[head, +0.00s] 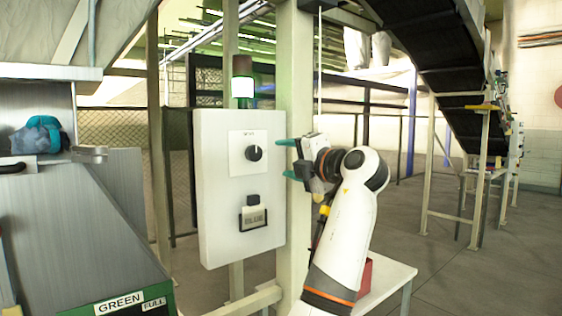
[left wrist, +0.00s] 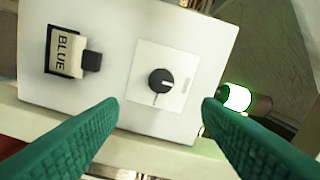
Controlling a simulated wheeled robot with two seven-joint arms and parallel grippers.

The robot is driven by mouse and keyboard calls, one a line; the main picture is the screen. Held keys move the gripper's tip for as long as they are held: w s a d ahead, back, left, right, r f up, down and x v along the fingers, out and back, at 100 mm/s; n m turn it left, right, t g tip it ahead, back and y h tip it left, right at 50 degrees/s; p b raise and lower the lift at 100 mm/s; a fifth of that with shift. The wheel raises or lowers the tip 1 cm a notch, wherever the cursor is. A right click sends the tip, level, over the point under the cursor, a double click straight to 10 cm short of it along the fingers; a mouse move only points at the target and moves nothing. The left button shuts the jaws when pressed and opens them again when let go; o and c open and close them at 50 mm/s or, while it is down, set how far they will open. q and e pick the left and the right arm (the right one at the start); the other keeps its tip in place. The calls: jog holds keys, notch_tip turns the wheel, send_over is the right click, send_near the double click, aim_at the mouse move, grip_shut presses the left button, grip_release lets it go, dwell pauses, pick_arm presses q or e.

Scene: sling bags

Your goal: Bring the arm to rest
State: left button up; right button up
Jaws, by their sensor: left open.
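A white control panel (head: 218,200) stands upright on a post in the middle of the head view. It carries a black dial knob (head: 254,153) and, lower down, a switch labelled BLUE (head: 253,216). My left gripper (head: 286,158) is at the panel's right edge, its two green fingers spread and empty. In the left wrist view my left gripper (left wrist: 160,104) is open, with the dial knob (left wrist: 161,82) showing between and beyond the fingers, apart from them. The BLUE switch (left wrist: 68,52) is at upper left there. My right gripper is not in view.
A lamp (head: 243,78) stands above the panel. A grey chute (head: 85,230) labelled GREEN FULL is at left, with a blue bag (head: 38,136) above it. A black conveyor (head: 440,70) slopes at right. A small white table (head: 388,275) stands behind my arm.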

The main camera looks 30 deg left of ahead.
pick_arm(q)
jog(key=shift+f, duration=0.1)
dwell(0.4)
